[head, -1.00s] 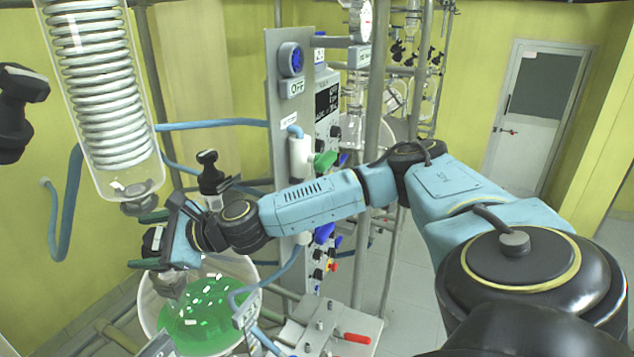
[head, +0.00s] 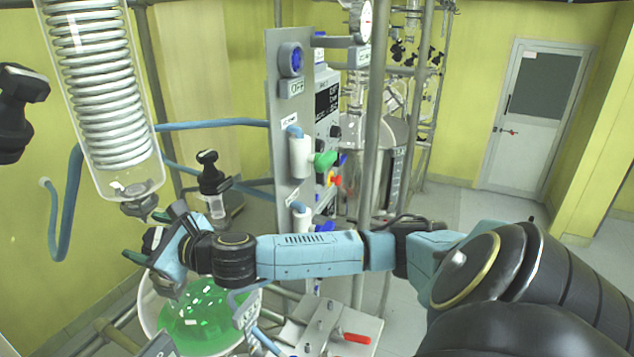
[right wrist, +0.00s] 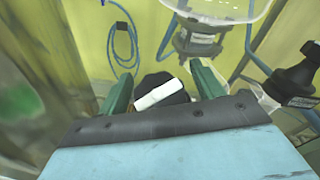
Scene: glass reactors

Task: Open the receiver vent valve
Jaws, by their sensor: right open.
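A round black knob with a white bar (right wrist: 163,95) sits between my right gripper's green fingers in the right wrist view. It looks like a valve handle, but I cannot tell for certain that it is the receiver vent valve. In the head view, my right gripper (head: 148,237) is below the condenser's lower end, above the glass vessel with green liquid (head: 200,318). Its two fingers are apart, one on each side of the knob in the wrist picture. No contact with the knob can be made out. My left gripper is not in view.
The glass condenser (head: 105,90) hangs just above my right gripper. A black-topped fitting (head: 210,175) stands behind it, and another black fitting (head: 15,115) is at the far left. Blue hoses (head: 212,124) run to the grey panel (head: 283,150).

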